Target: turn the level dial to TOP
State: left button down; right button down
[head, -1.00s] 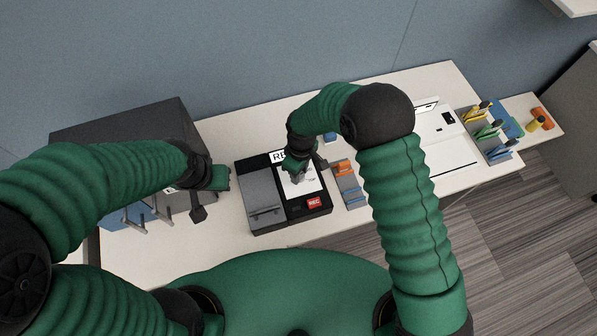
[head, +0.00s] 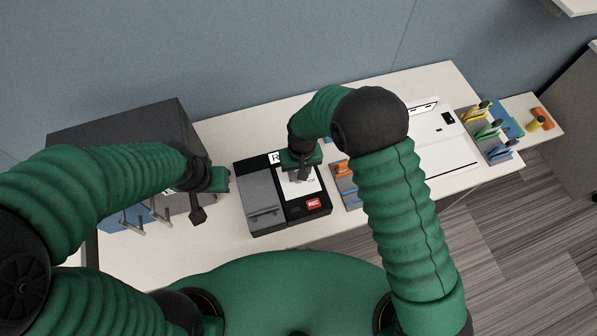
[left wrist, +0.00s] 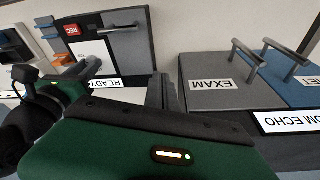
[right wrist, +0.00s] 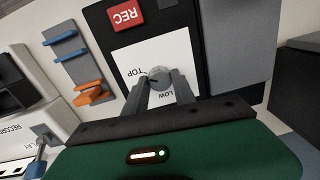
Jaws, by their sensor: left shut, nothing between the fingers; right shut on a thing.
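The recorder box (head: 262,212) is black and grey and stands on the table. The level dial (right wrist: 159,78) is a small grey knob on its white panel (right wrist: 128,60), marked TOP on the left and LOW below in the right wrist view. My right gripper (right wrist: 158,84) is shut on the dial, a finger on either side. In the head view my right gripper (head: 299,175) hides the dial. A small dark mark on the knob seems to face TOP, but it is too small to be sure. My left gripper (head: 198,216) is shut and empty, left of the box.
A red REC button (right wrist: 127,16) is on the box. A grey cabinet (head: 125,135) with an EXAM drawer (left wrist: 220,85) and a blue drawer (left wrist: 292,82) stands at left. A rack (head: 345,185) with orange and blue pieces is right of the box. The table front is clear.

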dwell(0.5)
jog(key=c, duration=1)
grip_release()
jog(key=shift+c, duration=0.2)
notch_tip(320, 180, up, 17)
jog(key=b, duration=0.1)
jog(key=shift+d+f+b, duration=0.2)
jog(key=shift+d+b, duration=0.15)
jog(key=shift+b, duration=0.05)
jog(key=shift+w, duration=0.1)
